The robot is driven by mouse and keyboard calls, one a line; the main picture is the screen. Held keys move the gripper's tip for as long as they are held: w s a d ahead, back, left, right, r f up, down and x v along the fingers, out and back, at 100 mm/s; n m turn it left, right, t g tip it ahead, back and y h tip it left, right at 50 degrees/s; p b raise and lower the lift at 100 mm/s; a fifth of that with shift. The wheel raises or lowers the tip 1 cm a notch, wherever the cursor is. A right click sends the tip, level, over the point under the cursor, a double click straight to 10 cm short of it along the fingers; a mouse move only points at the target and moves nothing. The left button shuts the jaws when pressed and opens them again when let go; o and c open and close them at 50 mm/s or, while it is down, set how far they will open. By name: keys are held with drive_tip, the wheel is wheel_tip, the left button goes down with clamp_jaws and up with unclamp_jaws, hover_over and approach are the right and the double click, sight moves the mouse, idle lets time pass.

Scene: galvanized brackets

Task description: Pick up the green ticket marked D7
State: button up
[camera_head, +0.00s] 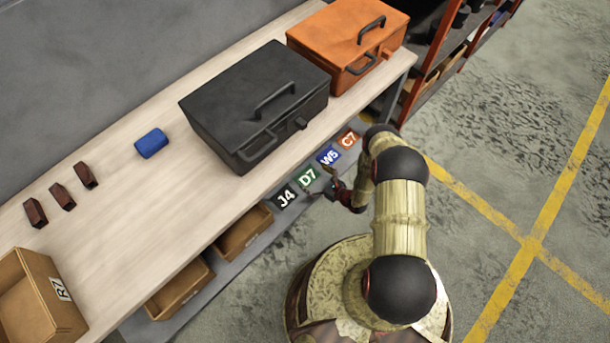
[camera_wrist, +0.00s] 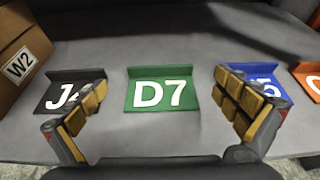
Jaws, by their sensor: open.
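The green ticket marked D7 (camera_wrist: 161,92) stands on a grey shelf, centred between my open fingers in the wrist view. In the head view the green ticket (camera_head: 308,178) sits in a row of tickets below the table's edge. My gripper (camera_wrist: 163,115) is open and empty, with the ticket a little beyond its fingertips. In the head view my gripper (camera_head: 325,190) is close beside the green ticket, on its right, and partly hidden by my arm. The lower part of the ticket is fully visible in the wrist view.
A black J4 ticket (camera_wrist: 72,88) stands left of D7, partly behind my left finger. A blue W5 ticket (camera_head: 328,155) and an orange C7 ticket (camera_head: 348,138) stand on the other side. A W2 box (camera_wrist: 22,55) is at the left. The tabletop (camera_head: 110,245) overhangs the shelf.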

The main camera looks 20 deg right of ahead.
sight(305, 174)
drive_tip(key=b+x, duration=0.2)
drive_tip(key=x, duration=0.3)
drive_tip(key=shift+w+a+f+b, duration=0.1)
drive_tip(key=shift+w+f+b, duration=0.1)
drive_tip(key=shift+b, duration=0.15)
drive_tip(key=shift+r, duration=0.1)
drive_tip(key=c, duration=0.3)
drive_tip(key=c, duration=0.7)
drive_tip(key=shift+r, duration=0.1)
